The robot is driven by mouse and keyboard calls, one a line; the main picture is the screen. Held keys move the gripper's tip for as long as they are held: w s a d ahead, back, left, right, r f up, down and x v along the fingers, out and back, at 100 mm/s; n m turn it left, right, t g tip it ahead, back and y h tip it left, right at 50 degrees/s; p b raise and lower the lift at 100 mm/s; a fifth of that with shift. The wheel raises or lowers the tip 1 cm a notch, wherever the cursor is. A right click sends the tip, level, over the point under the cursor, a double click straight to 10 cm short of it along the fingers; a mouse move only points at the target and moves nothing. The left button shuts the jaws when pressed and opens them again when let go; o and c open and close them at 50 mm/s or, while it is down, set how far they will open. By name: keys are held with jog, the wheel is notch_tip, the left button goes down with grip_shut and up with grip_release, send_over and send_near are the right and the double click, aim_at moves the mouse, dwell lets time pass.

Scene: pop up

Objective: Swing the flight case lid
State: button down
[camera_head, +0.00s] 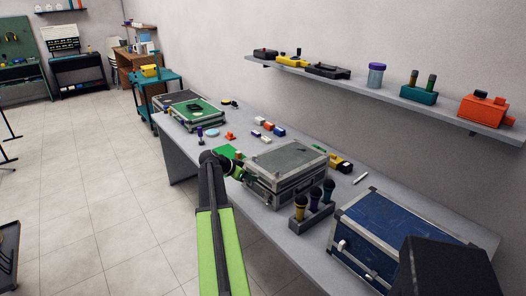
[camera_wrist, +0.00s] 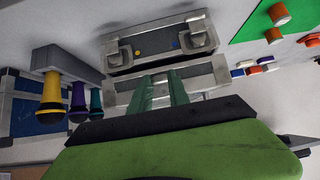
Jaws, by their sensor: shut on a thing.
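The grey flight case (camera_head: 285,180) with metal edges stands on the workbench. Its lid (camera_head: 288,158) looks slightly raised, with a dark gap between lid and base. In the wrist view, which is upside down, the lid's front edge (camera_wrist: 215,75) lies below the base with two latches (camera_wrist: 160,43). My gripper (camera_head: 242,174) is at the front of the case. In the wrist view its green fingers (camera_wrist: 160,88) stand apart on the lid's front edge, shut on it. The exact contact at the fingertips is partly hidden.
A microphone stand (camera_head: 312,212) with several microphones sits close beside the case. A blue case (camera_head: 385,235) lies nearer on the bench (camera_head: 330,270). Small coloured blocks and another open-looking case (camera_head: 183,108) are farther along. A wall shelf (camera_head: 350,83) hangs above.

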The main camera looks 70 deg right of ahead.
notch_tip(320, 180, up, 10)
jog(key=s+d+p, duration=0.1)
jog(key=d+p, duration=0.1)
jog(key=p, duration=0.7)
jog(key=shift+s+d, duration=0.15)
jog(key=s+d+r+p, duration=0.3)
jog(key=d+r+p, duration=0.2)
jog(key=r+p, duration=0.5)
dwell(0.5)
jog(key=shift+r, duration=0.1)
jog(key=s+d+r+p, duration=0.4)
jog(key=d+r+p, duration=0.3)
jog(key=r+p, duration=0.1)
jog(key=shift+d+r+p, duration=0.15)
jog(key=shift+d+p, duration=0.05)
jog(key=shift+p, duration=0.15)
dwell(0.5)
